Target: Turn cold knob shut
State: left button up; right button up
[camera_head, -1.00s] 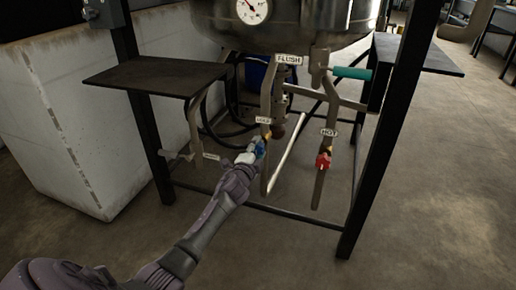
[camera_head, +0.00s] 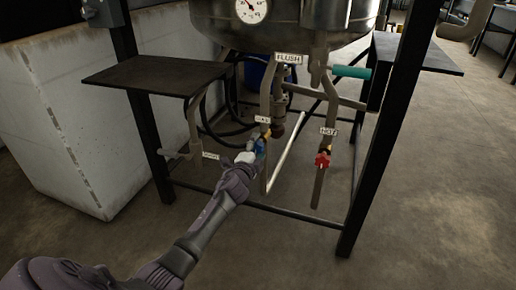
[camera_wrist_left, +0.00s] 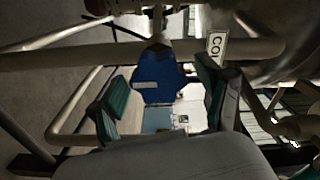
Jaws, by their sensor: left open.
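The blue cold knob (camera_head: 260,147) sits on a vertical pipe below the tank, by a small label. In the left wrist view the blue knob (camera_wrist_left: 160,80) is seen close up, with a label starting "CO" (camera_wrist_left: 217,45) beside it. My left gripper (camera_head: 249,157) is at the knob in the head view and partly covers it. In the left wrist view my left gripper (camera_wrist_left: 162,100) is open, with one teal-padded finger on each side of the knob. I cannot tell whether either finger touches it. My right gripper is not in view.
A red knob (camera_head: 322,160) with a HOT label is on the pipe to the right. A FLUSH label (camera_head: 288,58) and a teal handle (camera_head: 352,72) are above. Black frame legs (camera_head: 385,150), a side shelf (camera_head: 157,76) and a low crossbar surround the pipes. The floor in front is clear.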

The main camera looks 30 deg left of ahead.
pick_arm(q)
jog(key=shift+s+d, duration=0.1)
jog(key=shift+s, duration=0.2)
jog(key=v, duration=1.1)
jog(key=shift+s, duration=0.2)
